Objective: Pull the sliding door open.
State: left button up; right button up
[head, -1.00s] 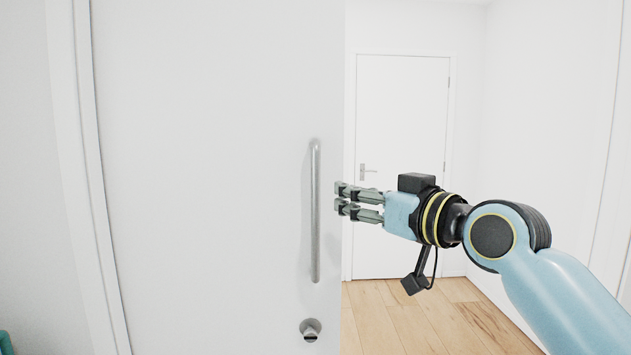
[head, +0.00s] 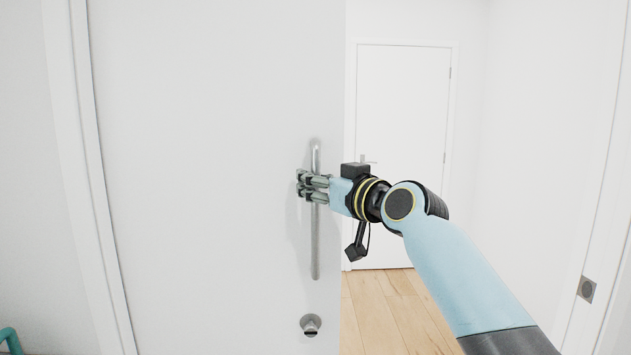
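The white sliding door (head: 200,180) fills the left half of the head view. A long vertical silver bar handle (head: 315,245) is fixed near its right edge. My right gripper (head: 305,187) reaches in from the right, and its fingers cross the upper part of the handle, with the tips just past its left side. The fingers hide that stretch of the bar. A small gap shows between them, but I cannot tell whether they are closed on the bar or touch it. My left gripper is not in view.
A round silver lock (head: 311,324) sits below the handle. Right of the door's edge is an opening with a wooden floor (head: 385,310) and a closed white door (head: 405,120) behind. A wall plate (head: 586,289) is at the far right. A teal curved thing (head: 9,338) shows at bottom left.

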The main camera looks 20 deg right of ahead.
grip_shut()
jog(key=shift+w+f, duration=0.15)
dwell(0.4)
